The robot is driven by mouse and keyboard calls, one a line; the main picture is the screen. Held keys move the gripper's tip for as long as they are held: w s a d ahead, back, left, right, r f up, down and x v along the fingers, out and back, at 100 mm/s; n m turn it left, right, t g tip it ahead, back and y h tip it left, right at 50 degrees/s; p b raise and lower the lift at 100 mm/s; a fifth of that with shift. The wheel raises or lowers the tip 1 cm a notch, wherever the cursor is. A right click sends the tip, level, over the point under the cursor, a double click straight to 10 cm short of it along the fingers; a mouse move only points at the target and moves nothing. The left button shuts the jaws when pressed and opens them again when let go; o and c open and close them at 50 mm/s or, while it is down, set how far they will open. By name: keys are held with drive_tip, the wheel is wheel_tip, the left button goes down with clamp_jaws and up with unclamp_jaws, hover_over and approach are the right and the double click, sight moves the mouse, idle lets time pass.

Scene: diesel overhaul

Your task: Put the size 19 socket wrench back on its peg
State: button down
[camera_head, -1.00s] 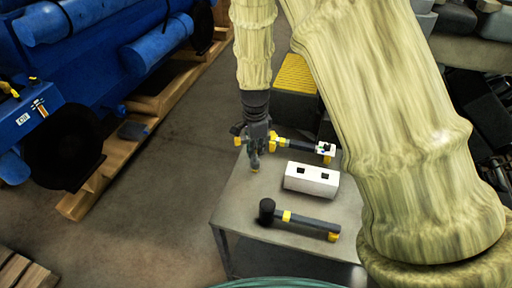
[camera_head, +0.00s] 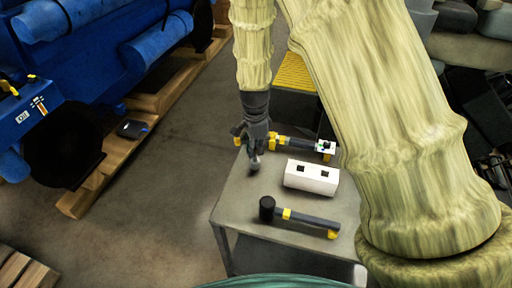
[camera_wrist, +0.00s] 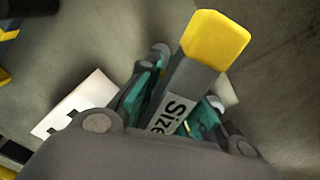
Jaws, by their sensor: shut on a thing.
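My gripper (camera_head: 255,160) is over the far left part of a grey table. In the wrist view my gripper (camera_wrist: 178,108) is shut on a grey handle (camera_wrist: 190,82) with a yellow end and a white label reading "Size". The number is hidden by the gripper, so I cannot tell whether it is 19. The yellow end points up and right in that view. In the head view the held tool is mostly hidden by the gripper. I cannot make out a peg.
A white block (camera_head: 311,177) with two dark square holes stands on the table (camera_head: 240,200). A black-headed tool with yellow bands (camera_head: 310,219) lies in front. Another dark and yellow tool (camera_head: 298,143) lies behind. A blue engine (camera_head: 70,75) rests on pallets at left.

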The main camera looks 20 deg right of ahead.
drive_tip(key=shift+f, duration=0.55)
drive_tip(key=c, duration=1.5)
unclamp_jaws()
drive_tip(key=shift+o, duration=0.2)
drive_tip(key=o, duration=0.5)
drive_tip(key=shift+r, duration=0.1)
drive_tip(key=shift+r+p, duration=3.35)
drive_tip(key=shift+r, duration=1.05)
